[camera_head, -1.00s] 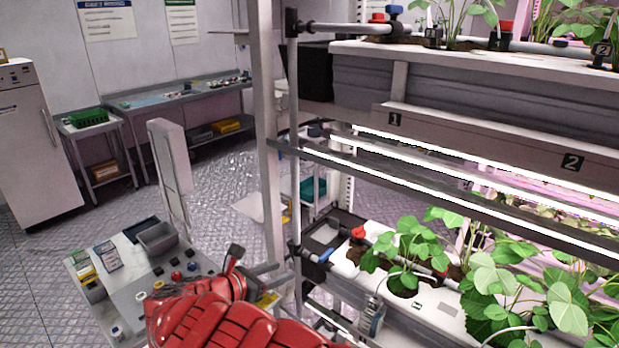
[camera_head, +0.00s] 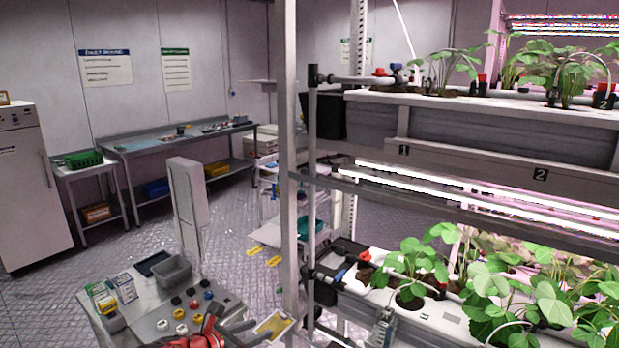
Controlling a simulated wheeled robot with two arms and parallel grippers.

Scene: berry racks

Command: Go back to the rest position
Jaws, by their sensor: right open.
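My right arm, red with dark parts, shows only at the bottom edge of the head view. Its gripper (camera_head: 232,327) is open and seems empty, in front of the grey trolley top (camera_head: 150,318). The lower edge of the picture cuts the arm off, and the fingers are small and hard to make out. My left gripper is not in view.
A plant rack with upper (camera_head: 480,115) and lower (camera_head: 440,318) troughs fills the right, its post (camera_head: 288,180) close to my right gripper. A grey bin (camera_head: 171,270) and small coloured knobs sit on the trolley. Open floor (camera_head: 120,240) lies beyond, before a workbench (camera_head: 140,146).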

